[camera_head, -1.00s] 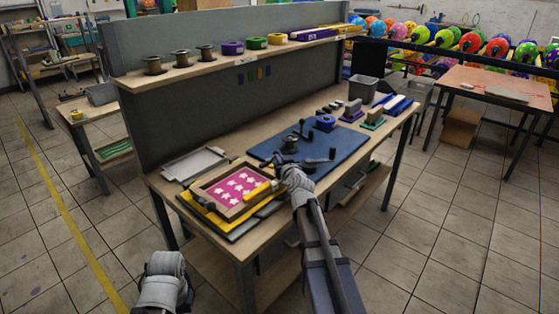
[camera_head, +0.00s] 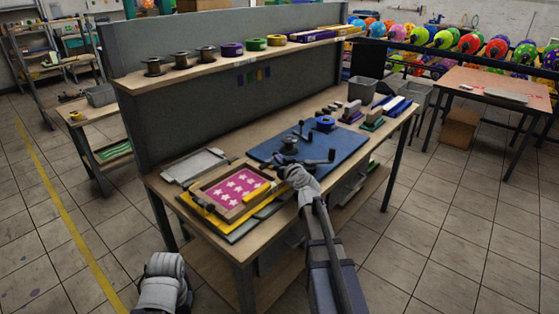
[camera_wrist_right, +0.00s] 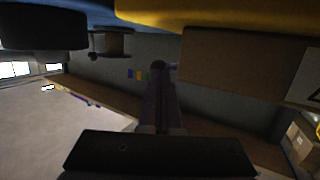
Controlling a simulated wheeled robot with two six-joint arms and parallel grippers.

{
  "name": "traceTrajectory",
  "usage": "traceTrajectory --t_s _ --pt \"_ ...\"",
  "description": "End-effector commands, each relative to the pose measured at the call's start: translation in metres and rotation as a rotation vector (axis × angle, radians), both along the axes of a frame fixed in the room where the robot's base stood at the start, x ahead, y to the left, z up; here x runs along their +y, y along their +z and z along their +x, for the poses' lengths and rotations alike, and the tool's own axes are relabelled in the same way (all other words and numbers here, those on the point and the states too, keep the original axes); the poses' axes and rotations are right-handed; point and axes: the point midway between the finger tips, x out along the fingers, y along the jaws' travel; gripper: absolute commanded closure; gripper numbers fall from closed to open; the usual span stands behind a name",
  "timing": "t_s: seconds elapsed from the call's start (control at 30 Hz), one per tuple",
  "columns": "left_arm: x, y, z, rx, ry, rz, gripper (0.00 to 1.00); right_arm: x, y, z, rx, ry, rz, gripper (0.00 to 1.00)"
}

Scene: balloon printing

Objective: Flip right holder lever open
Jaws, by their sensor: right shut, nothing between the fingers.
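On the blue mat (camera_head: 348,146) stands a dark holder (camera_head: 289,145) with a short upright lever (camera_head: 302,128) at its back. A dark arm with a knob, which looks like the right lever (camera_head: 330,156), lies out to the right. My right gripper (camera_head: 281,161) is shut and empty at the mat's front-left edge, just in front of the holder. Whether it touches the holder I cannot tell. In the right wrist view its closed fingers (camera_wrist_right: 160,95) point away from the camera. Part of my left arm shows at the bottom left; its gripper is not visible.
Blocks and a blue roll (camera_head: 325,123) stand behind the mat.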

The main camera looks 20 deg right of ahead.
Motion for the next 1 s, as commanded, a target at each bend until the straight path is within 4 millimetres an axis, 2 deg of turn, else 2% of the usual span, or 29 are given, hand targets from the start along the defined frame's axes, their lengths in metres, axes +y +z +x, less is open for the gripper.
traceTrajectory --t_s 0.5,1.0 --pt "0.000 0.000 0.000 0.000 0.000 0.000 1.00 -0.007 0.000 0.010 -0.001 0.182 0.001 1.00" --pt "0.000 0.000 0.000 0.000 0.000 0.000 1.00 -0.007 0.000 0.026 0.000 0.179 -0.001 1.00"
